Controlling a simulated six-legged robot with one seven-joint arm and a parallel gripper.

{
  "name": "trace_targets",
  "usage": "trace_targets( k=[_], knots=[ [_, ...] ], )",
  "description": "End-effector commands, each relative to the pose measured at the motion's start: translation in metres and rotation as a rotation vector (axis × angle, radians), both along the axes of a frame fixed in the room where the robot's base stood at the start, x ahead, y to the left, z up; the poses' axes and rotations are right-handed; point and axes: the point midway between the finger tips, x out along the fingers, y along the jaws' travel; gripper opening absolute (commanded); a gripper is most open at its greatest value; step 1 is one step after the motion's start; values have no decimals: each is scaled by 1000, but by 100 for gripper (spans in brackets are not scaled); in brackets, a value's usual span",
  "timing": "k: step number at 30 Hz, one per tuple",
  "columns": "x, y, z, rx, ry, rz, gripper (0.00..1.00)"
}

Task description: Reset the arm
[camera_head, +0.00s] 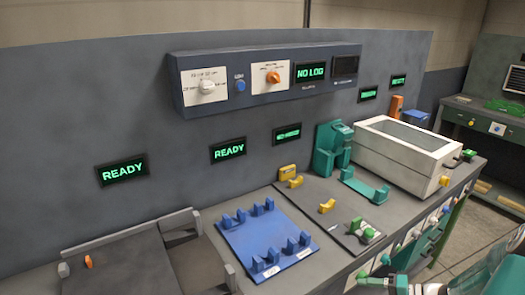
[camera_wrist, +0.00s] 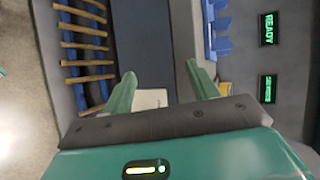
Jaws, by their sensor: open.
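My gripper (camera_wrist: 160,95) shows in the wrist view with its two green fingers spread apart and nothing between them. In the head view, parts of my green arm show at the lower right corner, low beside the front edge of the bench. The fingers touch nothing that I can see. The bench (camera_head: 310,185) carries a blue plate (camera_head: 265,238) with several upright blue holders, and a green machine (camera_head: 328,150) beside a white box with a dark window (camera_head: 405,150).
A control panel (camera_head: 268,76) on the grey back wall reads NO LOG. Small screens (camera_head: 122,171) read READY. In the wrist view, a rack of wooden rods (camera_wrist: 83,50) stands at the left. Another bench (camera_head: 485,120) is at the far right, with open floor (camera_head: 475,225) before it.

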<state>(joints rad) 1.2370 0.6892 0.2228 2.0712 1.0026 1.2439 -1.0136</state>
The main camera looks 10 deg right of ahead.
Motion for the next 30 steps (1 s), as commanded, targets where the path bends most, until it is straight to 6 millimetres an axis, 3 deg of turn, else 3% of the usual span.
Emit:
trace_targets(
  k=[3, 12, 22, 30],
  knots=[
    [7, 35, 28, -107, 80, 135, 59],
    [3, 111, 88, -411, 236, 373, 59],
    [-21, 176, 151, -790, 266, 493, 59],
    [-49, 217, 201, -1072, 163, 490, 59]
  ],
)
